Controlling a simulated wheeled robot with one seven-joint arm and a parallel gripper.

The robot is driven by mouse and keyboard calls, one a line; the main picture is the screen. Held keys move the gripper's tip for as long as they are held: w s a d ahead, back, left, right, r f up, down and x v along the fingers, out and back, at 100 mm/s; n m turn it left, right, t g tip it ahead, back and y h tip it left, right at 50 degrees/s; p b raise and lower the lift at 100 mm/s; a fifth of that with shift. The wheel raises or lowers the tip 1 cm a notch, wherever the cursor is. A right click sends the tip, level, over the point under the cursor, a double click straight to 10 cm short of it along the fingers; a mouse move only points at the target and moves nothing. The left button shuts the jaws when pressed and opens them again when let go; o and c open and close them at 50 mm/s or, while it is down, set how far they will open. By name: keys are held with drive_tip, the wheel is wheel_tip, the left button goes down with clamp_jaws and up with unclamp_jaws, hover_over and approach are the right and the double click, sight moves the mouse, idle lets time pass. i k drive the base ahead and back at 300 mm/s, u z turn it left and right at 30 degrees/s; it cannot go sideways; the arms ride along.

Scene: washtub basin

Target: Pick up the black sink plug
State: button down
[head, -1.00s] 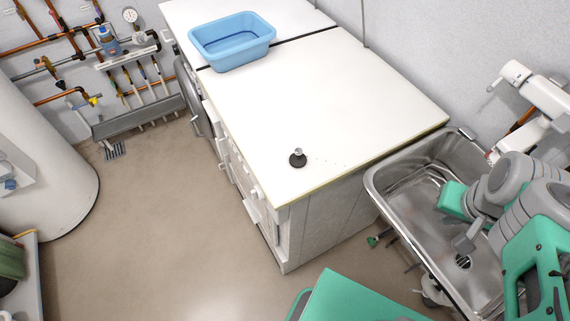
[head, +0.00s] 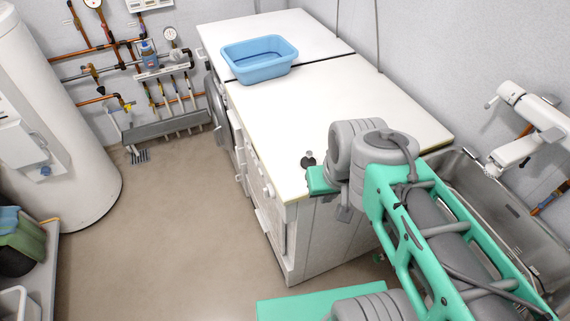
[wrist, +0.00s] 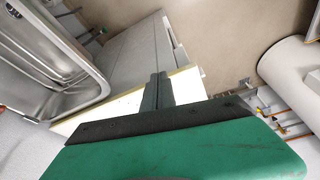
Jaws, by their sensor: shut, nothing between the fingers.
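The black sink plug (head: 307,160) sits on the white countertop near its front edge, with a small metallic knob on top. It is partly hidden in the head view by my arm. My gripper (wrist: 158,77) is shut, with its two dark fingers together and empty in the wrist view. In the head view, the green hand is just in front of the plug in the picture, but its fingertips cannot be made out. The plug cannot be made out in the wrist view.
A blue tub (head: 258,62) stands at the far end of the white countertop (head: 375,98). The metal sink (head: 462,178) is to the right, partly behind my arm, and also shows in the wrist view (wrist: 62,62). The counter's middle is clear.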

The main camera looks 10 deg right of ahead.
sight(308, 160)
drive_tip(key=k, duration=0.5)
drive_tip(key=u, duration=1.75)
drive_tip(key=i, duration=1.45)
drive_tip(key=z, duration=1.9)
